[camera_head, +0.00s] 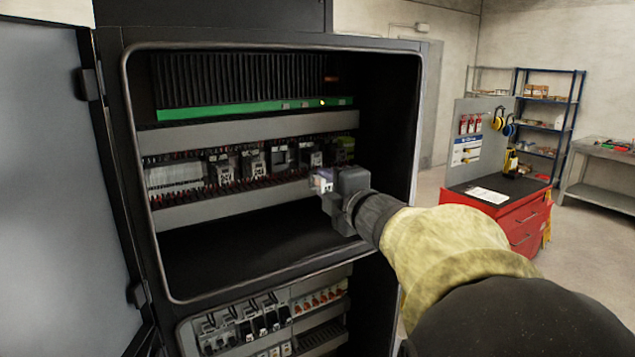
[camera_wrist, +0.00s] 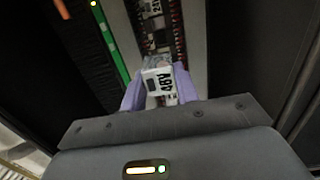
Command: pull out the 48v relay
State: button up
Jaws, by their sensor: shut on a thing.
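The 48V relay (camera_wrist: 158,82) is a small clear-and-white block with a black "48V" label, seen between the lilac fingers of my gripper (camera_wrist: 161,94) in the wrist view. The fingers are shut on its two sides. In the head view my gripper (camera_head: 323,183) is at the cabinet opening, in front of the lower grey duct, with the pale relay (camera_head: 321,180) at its tip. The relay row (camera_head: 225,168) is behind and to the left. One position in the row, a grey socket (camera_head: 280,157), shows no relay body. The far end of the held relay is hard to make out.
The open cabinet has a rim (camera_head: 130,150) around the bay and a door (camera_head: 60,190) at left. Grey ducts (camera_head: 250,128) and a green strip (camera_head: 250,108) lie inside. Breakers (camera_head: 240,325) sit below. A red tool cart (camera_head: 500,215) stands at right on open floor.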

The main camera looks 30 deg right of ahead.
jog(key=s, duration=0.6)
jog(key=shift+s, duration=0.4)
jog(key=shift+d, duration=0.15)
